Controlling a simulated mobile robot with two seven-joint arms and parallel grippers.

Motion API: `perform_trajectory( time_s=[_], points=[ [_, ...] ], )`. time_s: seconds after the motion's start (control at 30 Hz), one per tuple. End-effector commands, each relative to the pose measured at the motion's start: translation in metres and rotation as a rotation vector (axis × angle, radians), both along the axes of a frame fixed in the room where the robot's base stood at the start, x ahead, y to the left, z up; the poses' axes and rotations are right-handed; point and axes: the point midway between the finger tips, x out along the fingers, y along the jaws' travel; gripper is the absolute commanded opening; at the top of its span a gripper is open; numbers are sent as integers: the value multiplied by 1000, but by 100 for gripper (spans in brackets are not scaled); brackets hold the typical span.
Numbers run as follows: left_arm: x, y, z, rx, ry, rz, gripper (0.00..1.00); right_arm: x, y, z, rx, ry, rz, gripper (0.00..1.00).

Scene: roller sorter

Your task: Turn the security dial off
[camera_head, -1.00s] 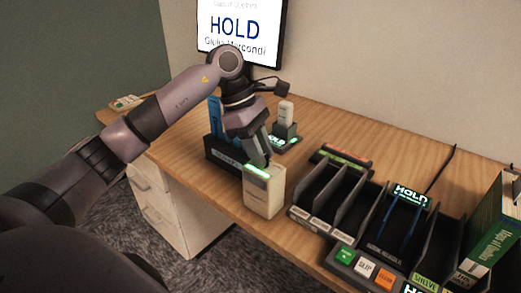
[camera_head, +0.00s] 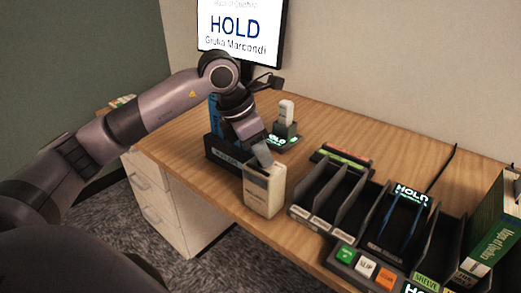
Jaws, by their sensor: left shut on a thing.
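A cream-white box (camera_head: 264,194) stands upright at the front edge of the desk. Its top strip shows no green glow. My left gripper (camera_head: 263,162) reaches down onto the top of this box from behind, with its fingers shut. The security dial itself is hidden at the fingertips, on top of the box, where the fingers close on it. My right gripper is not in view.
A dark rack with a blue item (camera_head: 215,115) stands just behind the box. A white handheld device (camera_head: 286,112) sits in a lit stand. Dark sorter bays (camera_head: 330,190) and a button panel (camera_head: 366,267) fill the right. A monitor (camera_head: 240,35) reads HOLD.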

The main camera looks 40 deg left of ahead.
Motion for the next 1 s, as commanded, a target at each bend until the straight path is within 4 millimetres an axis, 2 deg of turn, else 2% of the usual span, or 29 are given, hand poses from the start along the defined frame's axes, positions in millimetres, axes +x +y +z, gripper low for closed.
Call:
perform_trajectory(
  time_s=[0.3, 0.87, 0.9, 0.93, 0.97, 1.0],
  points=[
    [0, -1, 1, 0, -1, 130, 0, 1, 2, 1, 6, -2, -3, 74],
    [0, -1, 1, 0, -1, 159, 0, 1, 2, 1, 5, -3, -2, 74],
    [0, -1, 1, 0, -1, 159, 38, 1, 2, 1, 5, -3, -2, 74],
    [0, -1, 1, 0, -1, 159, 47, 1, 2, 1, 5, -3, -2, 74],
    [0, -1, 1, 0, -1, 159, 52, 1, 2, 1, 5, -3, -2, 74],
    [0, -1, 1, 0, -1, 159, 52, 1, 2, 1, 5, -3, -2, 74]
  ],
)
